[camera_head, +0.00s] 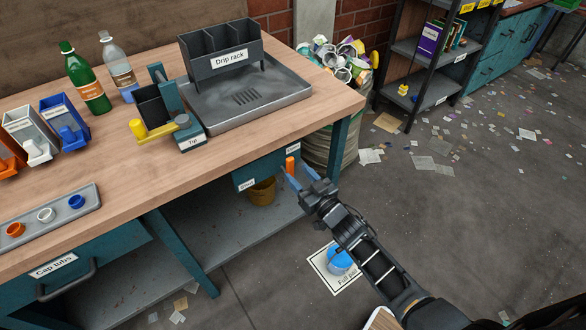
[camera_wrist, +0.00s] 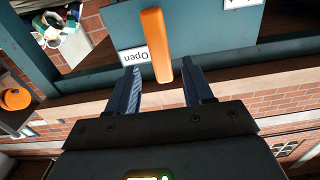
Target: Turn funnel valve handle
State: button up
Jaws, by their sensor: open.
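The orange valve handle (camera_head: 290,164) is on the teal panel under the bench's right end, beside a small white label. In the wrist view the handle (camera_wrist: 156,45) is a long bar, slightly tilted, next to an upside-down "Open" label (camera_wrist: 134,56). My gripper (camera_head: 293,181) is in front of the panel, close to the handle. In the wrist view my gripper (camera_wrist: 158,72) is open, and the handle's near end lies between its fingertips with a gap on each side. Whether the fingers reach around it in depth I cannot tell. No funnel shows clearly.
A yellow bucket (camera_head: 262,191) stands on the lower shelf below the panel. A blue pail (camera_head: 340,262) sits on a labelled floor mat beneath my arm. The bench top (camera_head: 250,152) overhangs the panel. A full waste bin (camera_head: 328,140) stands behind its right end.

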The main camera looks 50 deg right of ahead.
jog(key=shift+v, duration=1.45)
jog(key=s+a+r+n+y, duration=0.1)
jog(key=s+a+r, duration=0.1)
jog(key=s+a, duration=0.3)
jog(key=s+a+r+n+g+y, duration=0.1)
jog(key=s+a+r, duration=0.25)
jog(key=s, duration=0.35)
jog(key=s+a+r+y, duration=0.1)
jog(key=s+a+r, duration=0.1)
jog(key=s+a, duration=0.3)
jog(key=s+a+r+y, duration=0.1)
jog(key=s+a+r, duration=0.2)
jog(key=s+r, duration=0.3)
jog(key=s+a+r+n+g+y, duration=0.1)
jog(key=s+a+r, duration=0.3)
jog(key=s+r, duration=0.3)
notch_tip(320, 180, up, 3)
jog(key=shift+a+r+g, duration=0.1)
jog(key=shift+a+g, duration=0.2)
jog(key=shift+s, duration=0.1)
